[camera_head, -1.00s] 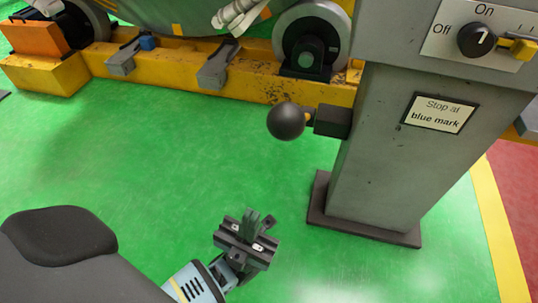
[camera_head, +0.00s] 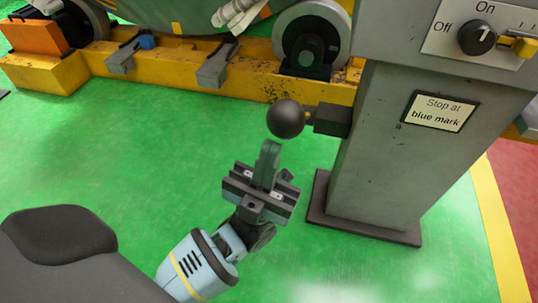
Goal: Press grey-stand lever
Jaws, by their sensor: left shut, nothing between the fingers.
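The grey stand (camera_head: 385,165) rises at the right on a dark base plate. Its lever is a short dark arm (camera_head: 333,120) sticking out to the left and ending in a black ball knob (camera_head: 286,119). My left gripper (camera_head: 268,150) points up the picture with its fingers together and nothing between them. Its fingertips show just below and left of the ball knob in the picture; a small gap shows between them, and I cannot tell the depth. My right gripper is not in view.
The stand carries an Off/On knob (camera_head: 477,38), a yellow switch (camera_head: 520,46) and a sign reading "Stop at blue mark" (camera_head: 441,110). A yellow frame (camera_head: 180,87) with rollers lies behind. Green floor (camera_head: 110,150) is clear at left.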

